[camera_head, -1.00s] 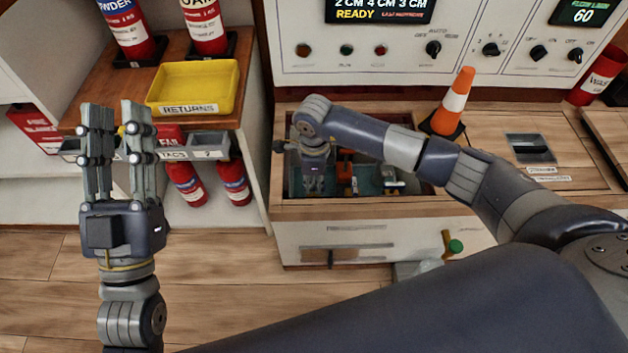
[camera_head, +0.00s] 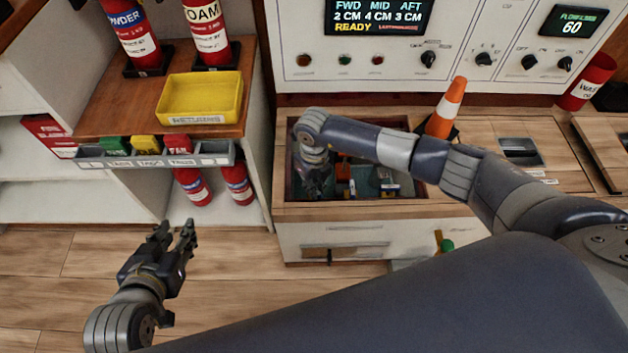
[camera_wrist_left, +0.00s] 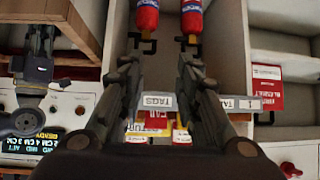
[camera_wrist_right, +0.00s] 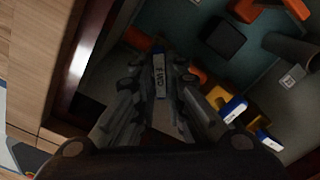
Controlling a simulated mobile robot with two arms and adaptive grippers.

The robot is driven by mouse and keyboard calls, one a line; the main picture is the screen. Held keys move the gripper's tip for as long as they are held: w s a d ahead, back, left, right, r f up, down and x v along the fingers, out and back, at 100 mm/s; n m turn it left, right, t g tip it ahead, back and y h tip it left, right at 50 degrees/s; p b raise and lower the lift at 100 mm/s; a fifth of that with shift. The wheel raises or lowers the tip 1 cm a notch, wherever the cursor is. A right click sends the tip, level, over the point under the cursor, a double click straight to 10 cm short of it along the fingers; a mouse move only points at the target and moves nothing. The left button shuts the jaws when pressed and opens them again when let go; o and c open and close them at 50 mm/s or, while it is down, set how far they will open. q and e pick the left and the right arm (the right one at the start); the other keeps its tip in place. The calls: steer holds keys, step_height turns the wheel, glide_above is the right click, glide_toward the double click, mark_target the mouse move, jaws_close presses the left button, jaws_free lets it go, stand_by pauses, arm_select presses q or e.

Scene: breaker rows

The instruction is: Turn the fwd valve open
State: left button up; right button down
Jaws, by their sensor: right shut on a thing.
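My right gripper (camera_head: 316,188) reaches down into the open recess (camera_head: 400,207) in the wooden counter. In the right wrist view it is shut on the fwd valve handle (camera_wrist_right: 160,72), whose FWD label shows between the fingers. The valve body under it is dark and mostly hidden, so I cannot tell how far it is turned. Two more handles with blue and white ends, one (camera_wrist_right: 233,110) and another (camera_wrist_right: 262,142), sit to the right. My left gripper (camera_head: 176,236) is open and empty above the floor, in front of the shelf unit.
The panel display (camera_head: 378,17) reads FWD 2 CM, MID 4 CM, AFT 3 CM, READY. A traffic cone (camera_head: 445,108) stands on the counter behind my right arm. A yellow returns tray (camera_head: 202,97) and a tag rack (camera_head: 160,160) are at the left.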

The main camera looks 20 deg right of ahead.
steer(key=shift+r+m+p, duration=0.2)
steer(key=shift+m+p, duration=0.35)
steer(key=shift+m, duration=0.35)
steer(key=m+p, duration=0.1)
steer(key=m, duration=0.1)
steer(key=shift+m, duration=0.3)
arm_select(q)
steer(key=s+a+f+g+p, duration=0.1)
steer(key=s+a+g, duration=0.1)
steer(key=s, duration=0.4)
steer(key=s+a+f+g+y+p, duration=0.1)
steer(key=s+a+f+g, duration=0.1)
steer(key=s+g, duration=0.2)
steer(key=shift+s+f+g+y, duration=0.2)
steer(key=shift+s+g+y, duration=0.1)
steer(key=shift+s, duration=0.75)
arm_select(e)
steer(key=shift+f+m, duration=0.1)
steer(key=shift+m, duration=1.3)
arm_select(q)
steer(key=shift+w+f, duration=0.1)
steer(key=shift+f, duration=0.5)
steer(key=shift+d, duration=0.1)
arm_select(e)
steer(key=c, duration=1.6)
jaws_free()
steer(key=shift+c, duration=0.2)
arm_select(q)
steer(key=shift+w+r, duration=0.1)
steer(key=shift+w+d+r, duration=0.1)
